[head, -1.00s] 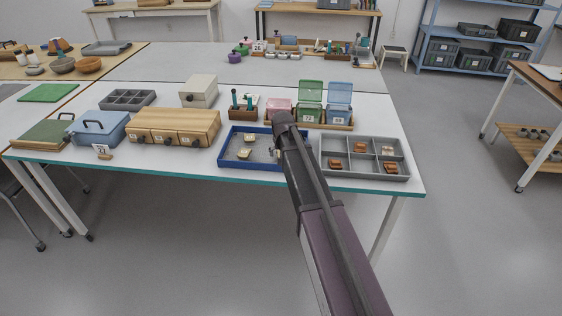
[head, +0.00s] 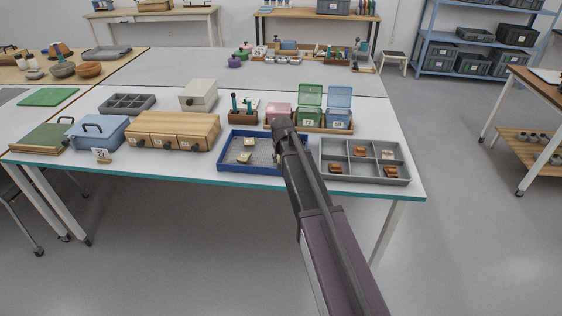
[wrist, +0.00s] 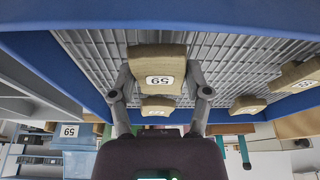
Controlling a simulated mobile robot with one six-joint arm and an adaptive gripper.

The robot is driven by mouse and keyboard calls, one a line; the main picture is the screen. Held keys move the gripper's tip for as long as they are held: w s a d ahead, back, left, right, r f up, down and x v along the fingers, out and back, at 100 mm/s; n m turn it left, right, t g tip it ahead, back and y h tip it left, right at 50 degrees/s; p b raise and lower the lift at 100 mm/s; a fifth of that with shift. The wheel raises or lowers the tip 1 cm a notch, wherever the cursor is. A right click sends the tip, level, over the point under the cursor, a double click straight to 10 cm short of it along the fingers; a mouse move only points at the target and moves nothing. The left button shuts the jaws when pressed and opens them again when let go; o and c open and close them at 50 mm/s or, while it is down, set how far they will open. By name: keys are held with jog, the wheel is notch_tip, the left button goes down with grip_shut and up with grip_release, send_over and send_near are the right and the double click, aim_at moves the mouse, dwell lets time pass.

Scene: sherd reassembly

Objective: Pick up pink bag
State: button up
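No clear pink bag shows. The only pink thing is a small pink box-like container (head: 279,112) behind the blue tray, left of the green box, and it looks boxy. My gripper (wrist: 159,72) points down into the blue tray (head: 226,153), apart from the pink container. Its two fingers flank a tan sherd (wrist: 157,54) tagged 59, close against both sides. I cannot tell whether they grip it or whether it is raised. In the head view my arm hides the fingertips.
More tan sherds (wrist: 248,104) lie on the ribbed tray floor. A green box (head: 310,116) and a blue box (head: 339,118) with raised lids stand behind the tray. A grey divided tray (head: 360,181) stands right; a wooden drawer unit (head: 172,131) stands left.

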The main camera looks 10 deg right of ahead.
jog(key=shift+c, duration=1.3)
jog(key=shift+r, duration=0.15)
notch_tip(320, 180, up, 4)
jog(key=p, duration=0.4)
jog(key=shift+f, duration=0.2)
jog(key=s+r+p, duration=0.1)
jog(key=s, duration=1.5)
